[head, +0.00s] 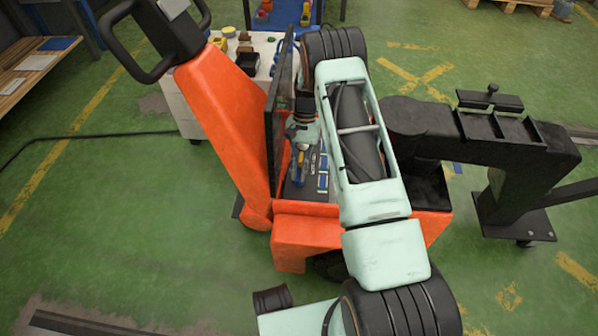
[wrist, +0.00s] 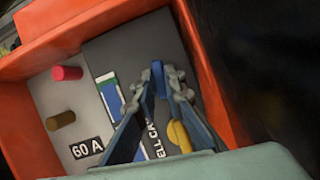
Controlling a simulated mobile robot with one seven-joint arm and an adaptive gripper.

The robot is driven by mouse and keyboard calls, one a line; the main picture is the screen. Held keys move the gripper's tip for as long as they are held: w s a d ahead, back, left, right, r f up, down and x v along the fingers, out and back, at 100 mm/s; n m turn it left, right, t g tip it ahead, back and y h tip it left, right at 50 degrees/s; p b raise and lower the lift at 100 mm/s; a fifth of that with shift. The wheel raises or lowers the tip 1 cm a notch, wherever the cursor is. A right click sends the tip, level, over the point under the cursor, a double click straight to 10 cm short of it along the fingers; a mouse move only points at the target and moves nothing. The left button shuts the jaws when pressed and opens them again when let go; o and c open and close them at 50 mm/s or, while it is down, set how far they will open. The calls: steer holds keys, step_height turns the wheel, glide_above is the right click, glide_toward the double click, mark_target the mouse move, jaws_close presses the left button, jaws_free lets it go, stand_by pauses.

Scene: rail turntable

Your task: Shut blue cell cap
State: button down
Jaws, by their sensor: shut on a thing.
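The blue cell cap (wrist: 157,76) is a small upright blue piece between my fingertips in the wrist view. My gripper (wrist: 161,86) is shut on it, over a dark panel inside an orange-walled bay. The fingers and their links hide the cap's lower part and hinge side, so I cannot tell how far it is tilted. In the head view my gripper (head: 300,158) reaches down into the orange truck's bay, partly hidden by my arm.
In the wrist view, a blue, white and green strip (wrist: 110,98) lies left of my gripper. A yellow piece (wrist: 180,136) sits close to the right finger. A red post (wrist: 67,73) and a brown post (wrist: 61,120) stand at left. Orange walls (wrist: 75,32) enclose the bay.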

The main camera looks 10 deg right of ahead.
steer(key=c, duration=2)
jaws_free()
steer(key=shift+r, duration=0.1)
steer(key=v, duration=1.1)
steer(key=shift+w+r, duration=0.1)
steer(key=shift+r, duration=0.3)
steer(key=shift+o, duration=0.3)
